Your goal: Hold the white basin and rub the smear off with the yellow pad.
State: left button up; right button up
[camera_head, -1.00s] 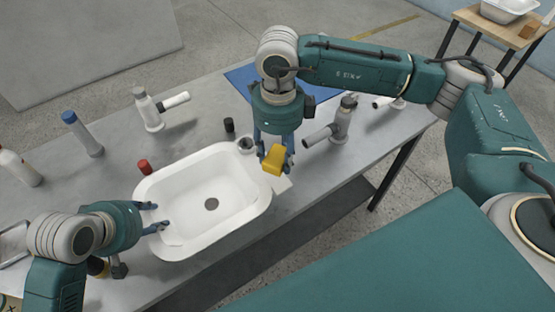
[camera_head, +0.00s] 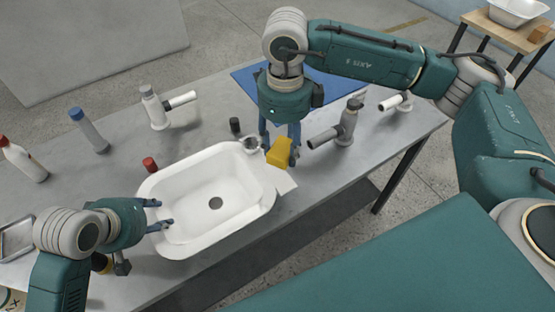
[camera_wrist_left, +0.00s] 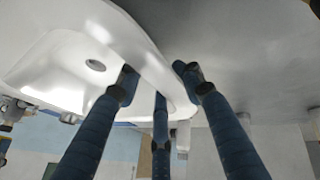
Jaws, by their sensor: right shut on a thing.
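The white basin (camera_head: 190,181) sits on the grey table, upright, with a dark drain in its floor. My left gripper (camera_head: 162,214) is at its left end. In the left wrist view my left gripper (camera_wrist_left: 160,80) has its fingers spread on either side of the basin's rim (camera_wrist_left: 150,62), with a gap beside it. The yellow pad (camera_head: 278,152) is held in my right gripper (camera_head: 280,148), which is shut on it above the table just past the basin's upper right corner. I cannot make out a smear on the basin.
A white card (camera_head: 285,184) lies by the basin's right corner. Faucets (camera_head: 347,122) (camera_head: 155,108), a blue-capped bottle (camera_head: 88,130), a red-capped bottle (camera_head: 22,160), a red cap (camera_head: 150,165) and a black cap (camera_head: 235,125) stand around. A blue mat (camera_head: 245,78) lies behind.

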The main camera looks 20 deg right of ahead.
pick_arm(q)
jog(key=o, duration=0.3)
jog(key=shift+o, duration=0.2)
jog(key=v, duration=1.2)
jog(key=shift+a, duration=0.1)
